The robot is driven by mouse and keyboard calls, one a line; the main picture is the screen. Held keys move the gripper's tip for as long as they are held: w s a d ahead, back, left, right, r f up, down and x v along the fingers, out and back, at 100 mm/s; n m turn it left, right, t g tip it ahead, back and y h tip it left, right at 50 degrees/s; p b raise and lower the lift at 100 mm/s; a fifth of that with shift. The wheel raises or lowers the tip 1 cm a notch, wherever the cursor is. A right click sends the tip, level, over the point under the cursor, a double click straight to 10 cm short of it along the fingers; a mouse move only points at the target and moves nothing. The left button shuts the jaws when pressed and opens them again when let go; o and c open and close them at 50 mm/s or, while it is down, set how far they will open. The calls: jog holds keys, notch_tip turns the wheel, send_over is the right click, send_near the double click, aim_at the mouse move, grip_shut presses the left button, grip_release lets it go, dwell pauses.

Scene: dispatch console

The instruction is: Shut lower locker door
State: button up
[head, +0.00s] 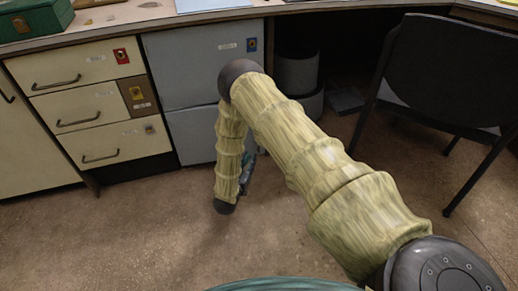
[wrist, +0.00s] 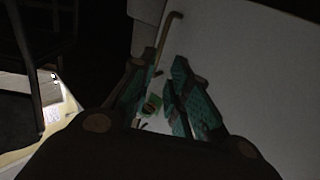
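The grey locker under the desk has an upper door (head: 188,70) and a lower door (head: 192,136) in the head view. The upper door looks closed. My arm covers the right part of the lower door, so I cannot tell how far it stands open. My gripper (head: 247,172) is low, near the lower door's right side, partly hidden behind my arm. In the wrist view my gripper (wrist: 158,95) has its two teal fingers apart. A pale panel (wrist: 250,60), apparently the locker door, fills the right side, with a small coloured label between the fingers. Contact is unclear.
A cream drawer unit (head: 85,105) stands left of the locker. A dark bin (head: 298,75) stands under the desk to the right. A black chair (head: 450,75) is at the right. The floor (head: 130,235) in front is clear.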

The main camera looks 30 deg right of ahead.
aim_at(259, 151)
jog(key=b+x, duration=0.4)
jog(key=x, duration=0.6)
jog(key=shift+w+d+b, duration=0.2)
jog(key=shift+d+b, duration=0.1)
jog(key=shift+b, duration=0.1)
grip_shut()
